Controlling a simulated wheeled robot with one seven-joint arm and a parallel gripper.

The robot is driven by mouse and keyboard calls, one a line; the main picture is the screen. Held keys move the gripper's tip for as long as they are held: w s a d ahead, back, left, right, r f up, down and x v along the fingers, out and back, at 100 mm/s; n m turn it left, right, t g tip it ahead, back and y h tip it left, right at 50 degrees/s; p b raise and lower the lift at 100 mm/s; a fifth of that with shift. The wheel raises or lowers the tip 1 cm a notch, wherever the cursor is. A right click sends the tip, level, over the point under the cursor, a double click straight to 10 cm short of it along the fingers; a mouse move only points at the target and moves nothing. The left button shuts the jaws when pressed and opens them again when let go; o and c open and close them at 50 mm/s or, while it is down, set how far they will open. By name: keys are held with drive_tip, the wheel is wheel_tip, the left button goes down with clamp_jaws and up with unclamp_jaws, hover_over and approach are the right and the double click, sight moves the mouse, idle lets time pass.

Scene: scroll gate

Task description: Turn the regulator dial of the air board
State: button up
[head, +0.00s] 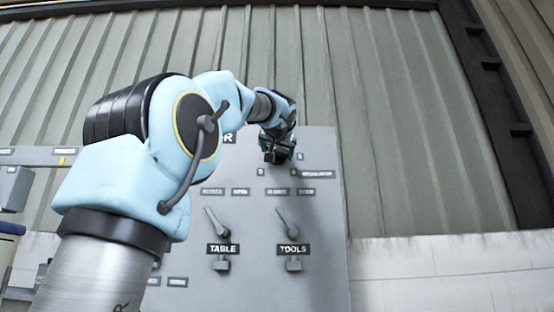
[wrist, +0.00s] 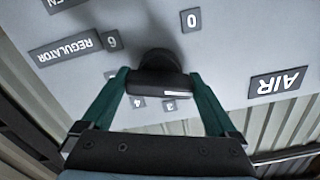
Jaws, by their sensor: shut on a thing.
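The regulator dial (wrist: 157,62) is a black round knob with a bar-shaped grip on the grey air board (head: 323,225). In the wrist view my gripper (wrist: 160,84) has its two green fingers on either side of the bar, shut on it. A white mark shows near the bar's right end. Number plates, among them 0, 6 and 4, sit around the dial, and the REGULATOR label (wrist: 66,47) is to its left, upside down. In the head view my gripper (head: 277,147) is at the board's upper part and hides the dial.
Below the dial in the head view are two levers, one over the TABLE label (head: 223,249) and one over the TOOLS label (head: 293,249). Another grey panel (head: 40,156) is at the left, partly behind my arm. A corrugated wall (head: 400,120) stands behind the board.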

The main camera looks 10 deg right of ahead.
drive_tip(key=n+b, duration=0.3)
drive_tip(key=n, duration=0.3)
drive_tip(key=shift+n, duration=0.3)
drive_tip(key=n+b, duration=0.1)
drive_tip(key=n, duration=0.5)
idle(0.4)
drive_tip(key=o, duration=1)
